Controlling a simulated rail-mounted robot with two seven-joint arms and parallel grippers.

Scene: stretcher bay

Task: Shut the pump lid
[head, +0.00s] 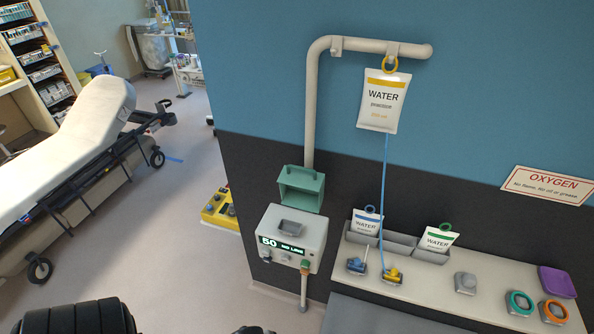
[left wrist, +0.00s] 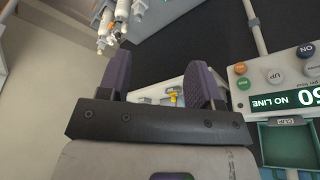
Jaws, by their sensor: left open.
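The pump (head: 283,257) is a pale grey box on the pole, its display reading 50 NO LINE. A green, hollow lid (head: 301,188) stands open above it in the head view. In the left wrist view the pump's face (left wrist: 285,75) is at the right with round buttons, and a green hollow part (left wrist: 287,145) marked CLIP is beside the display. My left gripper (left wrist: 161,85) is open and empty, to the left of the pump in that view, apart from it. Its fingers do not show in the head view. My right gripper is not in view.
A water bag (head: 384,101) hangs from the rail, its blue tube running to a yellow clip (head: 392,274) on the shelf (head: 433,280). Bins with more bags, a purple item (head: 557,282) and rings are there.

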